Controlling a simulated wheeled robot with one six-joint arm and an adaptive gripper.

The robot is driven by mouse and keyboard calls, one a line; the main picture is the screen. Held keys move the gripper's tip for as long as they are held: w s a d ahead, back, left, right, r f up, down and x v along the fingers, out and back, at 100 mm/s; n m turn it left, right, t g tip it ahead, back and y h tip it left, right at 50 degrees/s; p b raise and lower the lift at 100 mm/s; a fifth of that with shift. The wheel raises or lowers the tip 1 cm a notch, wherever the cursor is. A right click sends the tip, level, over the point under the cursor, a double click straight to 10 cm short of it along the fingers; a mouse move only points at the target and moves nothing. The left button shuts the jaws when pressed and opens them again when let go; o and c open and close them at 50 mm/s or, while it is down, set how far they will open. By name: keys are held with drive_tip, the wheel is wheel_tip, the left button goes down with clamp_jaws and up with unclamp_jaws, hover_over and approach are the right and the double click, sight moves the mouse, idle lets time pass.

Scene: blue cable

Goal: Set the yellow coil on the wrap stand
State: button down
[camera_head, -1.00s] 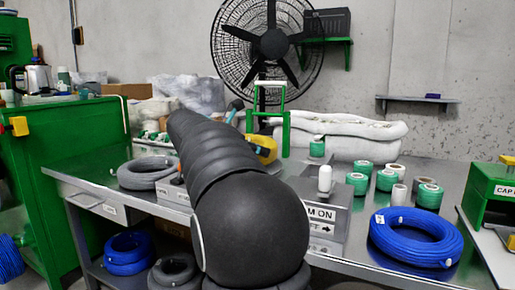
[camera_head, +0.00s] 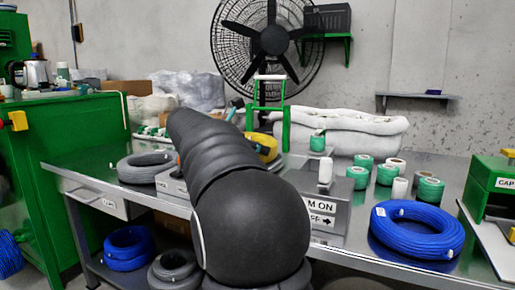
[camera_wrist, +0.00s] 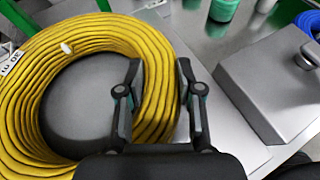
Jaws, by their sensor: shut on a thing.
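The yellow coil (camera_wrist: 75,50) fills the left of the wrist view, with a white tag and a small white tie on it. My gripper (camera_wrist: 160,70) is shut on the coil's right side, one finger inside the ring and one outside. A smooth dark grey rounded surface (camera_wrist: 85,105) shows through the coil's middle; I cannot tell whether the coil touches it. In the head view, a yellow piece (camera_head: 265,145) shows behind my arm, probably the coil. A green upright frame (camera_head: 285,125), perhaps part of the wrap stand, rises behind it. My arm hides the gripper there.
A grey control box (camera_head: 325,205) stands right of my arm; it also shows in the wrist view (camera_wrist: 275,80). Green tape rolls (camera_head: 387,174) and a blue coil (camera_head: 415,230) lie farther right. A grey coil (camera_head: 145,167) lies left. White wrapped bundles (camera_head: 345,135) lie behind.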

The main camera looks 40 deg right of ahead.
drive_tip(key=shift+f, duration=0.15)
idle(0.5)
drive_tip(key=c, duration=1.1)
unclamp_jaws()
drive_tip(key=o, duration=0.6)
drive_tip(key=shift+f, duration=0.1)
drive_tip(key=shift+s+r+p, duration=0.1)
drive_tip(key=shift+r+p, duration=2.45)
drive_tip(key=shift+r, duration=1)
